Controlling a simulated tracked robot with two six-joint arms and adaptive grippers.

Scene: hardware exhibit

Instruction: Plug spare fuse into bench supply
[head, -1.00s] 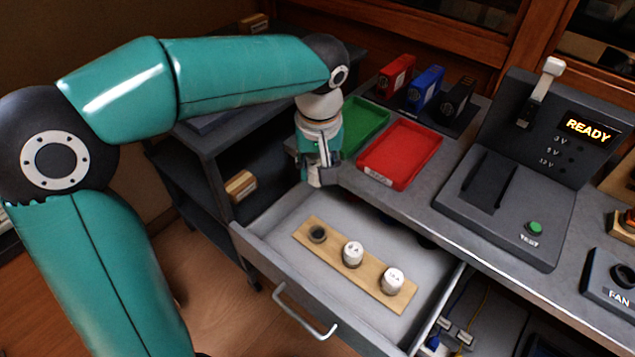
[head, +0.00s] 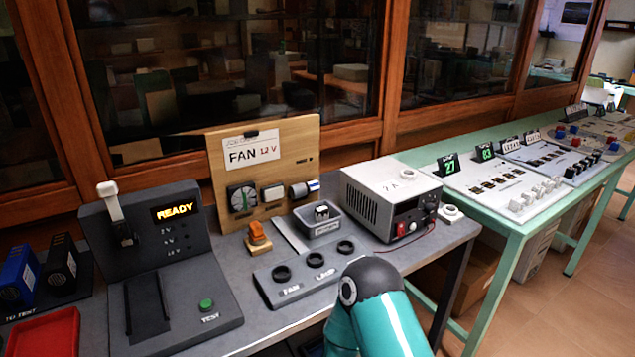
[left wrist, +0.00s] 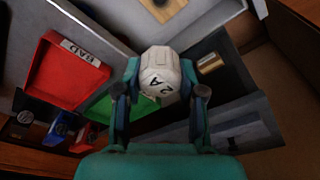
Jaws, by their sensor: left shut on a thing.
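The spare fuse (left wrist: 160,75), a white faceted cap marked "2 A", is shut between the fingers of my left gripper (left wrist: 160,92) in the left wrist view. The lower part of the fuse is hidden. The bench supply (head: 365,206) is the light grey box right of centre in the head view, with "2A" written on its top, a small round white piece (head: 408,174) there and a red terminal in front. My left gripper is outside the head view. My right gripper is in neither view.
A black test unit (head: 160,262) shows "READY". A fan board (head: 266,165), a grey bin (head: 318,222) and a panel with three round sockets (head: 315,272) stand left of the supply. A white ring (head: 450,213) lies right. Red (left wrist: 62,75) and green (left wrist: 102,108) trays show near my left gripper.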

